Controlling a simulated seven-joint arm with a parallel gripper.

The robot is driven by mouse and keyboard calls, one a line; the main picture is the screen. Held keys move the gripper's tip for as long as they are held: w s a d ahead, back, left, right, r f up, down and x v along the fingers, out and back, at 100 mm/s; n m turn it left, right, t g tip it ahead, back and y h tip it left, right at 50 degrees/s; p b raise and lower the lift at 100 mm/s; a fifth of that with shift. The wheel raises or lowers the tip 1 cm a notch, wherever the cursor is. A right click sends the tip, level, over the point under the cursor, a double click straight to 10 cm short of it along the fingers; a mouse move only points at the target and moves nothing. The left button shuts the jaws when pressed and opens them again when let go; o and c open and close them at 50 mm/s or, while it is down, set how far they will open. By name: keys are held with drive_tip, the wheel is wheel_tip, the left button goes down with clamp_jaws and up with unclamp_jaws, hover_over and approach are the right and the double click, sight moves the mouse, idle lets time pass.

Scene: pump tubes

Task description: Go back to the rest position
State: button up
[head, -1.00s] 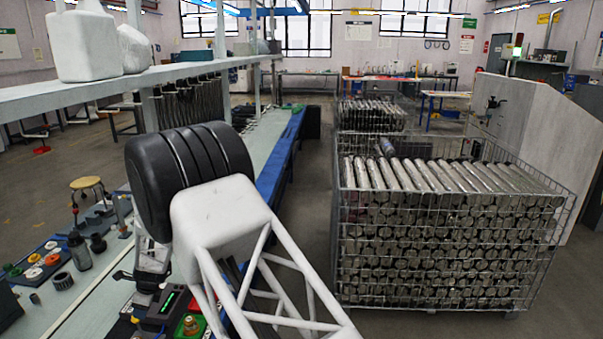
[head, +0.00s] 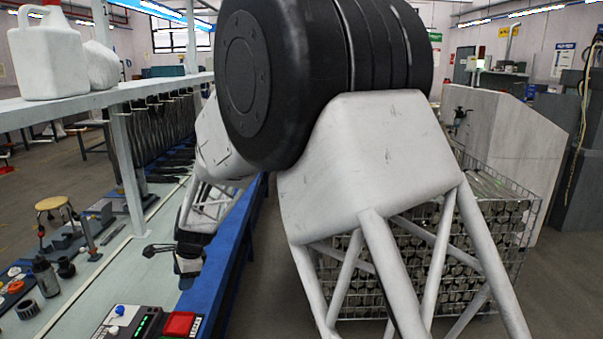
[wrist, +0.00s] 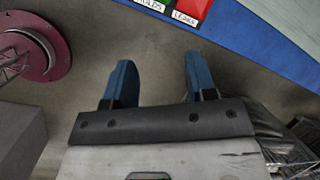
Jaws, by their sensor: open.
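My gripper (wrist: 160,83) shows in the wrist view with its two blue fingers apart and nothing between them. Bare grey floor lies behind the fingers, and the bench's blue edge (wrist: 235,65) is beyond them. In the head view my arm crosses the middle of the picture. The wire crate (head: 528,215) of metal tubes (head: 500,235) stands at the right, partly hidden behind my arm.
Small parts and a dark cylinder (head: 45,276) stand at the left. A shelf (head: 100,95) with white jugs (head: 50,55) runs above. Floor is open between bench and crate.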

drive_tip(key=s+d+r+n+h, duration=0.15)
drive_tip(key=s+d+r, duration=0.3)
drive_tip(key=d, duration=0.65)
drive_tip(key=s+d+r+n+t, duration=0.15)
drive_tip(key=s+d+r, duration=0.35)
drive_tip(key=d, duration=0.5)
drive_tip(key=s+d+r+n, duration=0.3)
drive_tip(key=d+r, duration=0.3)
drive_tip(key=d, duration=0.5)
drive_tip(key=s+d+n+h, duration=0.1)
drive_tip(key=s+d+n, duration=0.1)
drive_tip(key=s+d, duration=0.7)
drive_tip(key=s+d+n+h, duration=0.1)
drive_tip(key=s+d+n, duration=0.2)
drive_tip(key=s+d, duration=0.7)
drive_tip(key=shift+s+d+r+t+h, duration=0.3)
drive_tip(key=shift+s+r+t+h, duration=0.1)
drive_tip(key=shift+s, duration=2.35)
